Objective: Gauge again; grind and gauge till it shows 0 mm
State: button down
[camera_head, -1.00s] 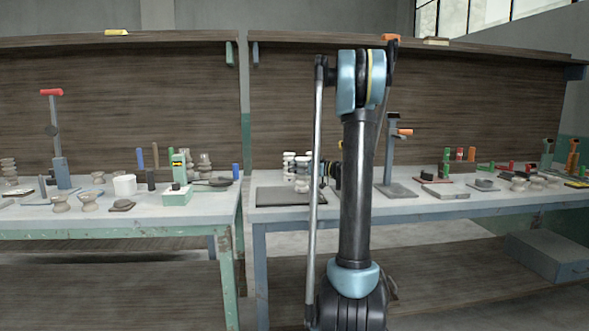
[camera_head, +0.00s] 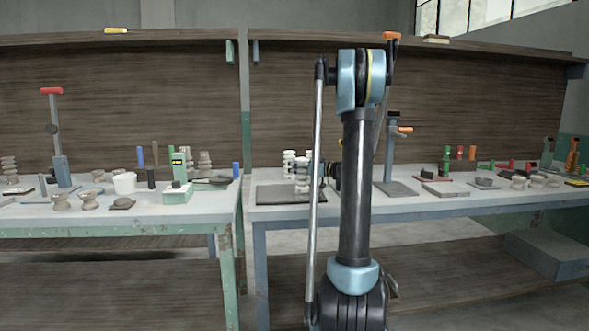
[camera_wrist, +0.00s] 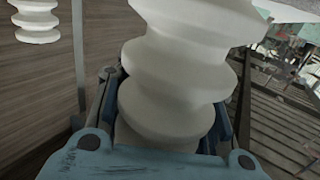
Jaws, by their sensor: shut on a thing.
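My gripper (camera_wrist: 165,130) is shut on a white ribbed clay piece (camera_wrist: 175,70), which stands up between its fingers in the wrist view. In the head view my gripper (camera_head: 318,171) is at the left side of my arm, with the held piece (camera_head: 302,174) just left of it, over or on a dark board (camera_head: 275,196). Whether the piece touches the board cannot be told. A second white ribbed piece (camera_head: 289,163) stands behind it, and one also shows at the wrist view's upper left (camera_wrist: 36,20). A green device with a small dark display (camera_head: 178,168) stands on the left bench; no reading is legible.
An orange-handled stand (camera_head: 391,160) and a grey slab (camera_head: 445,190) are right of my arm. The benches are separated by a narrow gap.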

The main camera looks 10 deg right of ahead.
jog(key=shift+a, duration=0.1)
jog(key=shift+a, duration=1.35)
jog(key=shift+a, duration=0.1)
jog(key=shift+a, duration=1.2)
jog(key=shift+a, duration=0.1)
jog(key=shift+a, duration=1.25)
jog(key=shift+a, duration=0.1)
jog(key=shift+a, duration=1.25)
